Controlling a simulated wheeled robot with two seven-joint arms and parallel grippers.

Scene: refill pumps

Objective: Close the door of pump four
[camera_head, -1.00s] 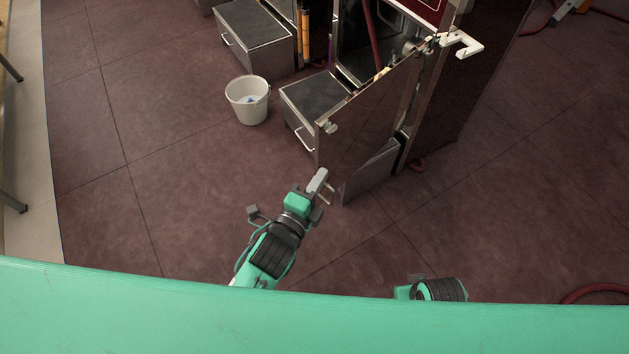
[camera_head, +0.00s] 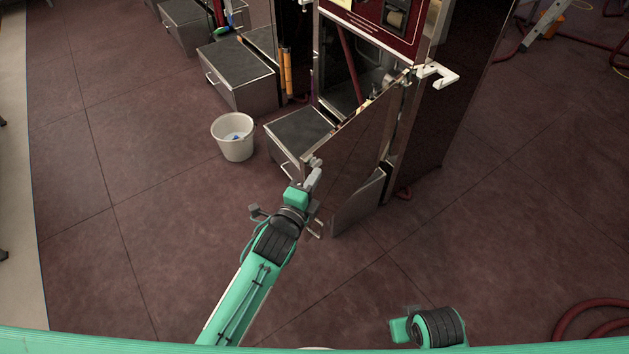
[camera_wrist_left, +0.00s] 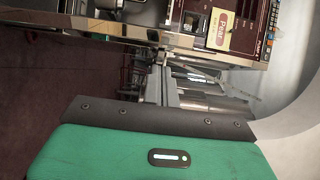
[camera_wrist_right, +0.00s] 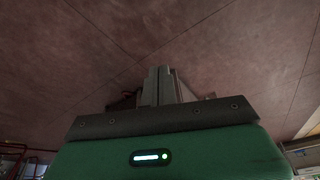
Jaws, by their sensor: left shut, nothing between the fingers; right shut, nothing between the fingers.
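A white bucket (camera_head: 233,140) stands left of the cabinet. Grey step boxes (camera_head: 237,75) stand at the back left, another (camera_head: 300,135) beside the door. A white handle (camera_head: 438,73) sticks out at the cabinet's corner. A red hose (camera_head: 590,318) lies at the right. The front floor is clear.

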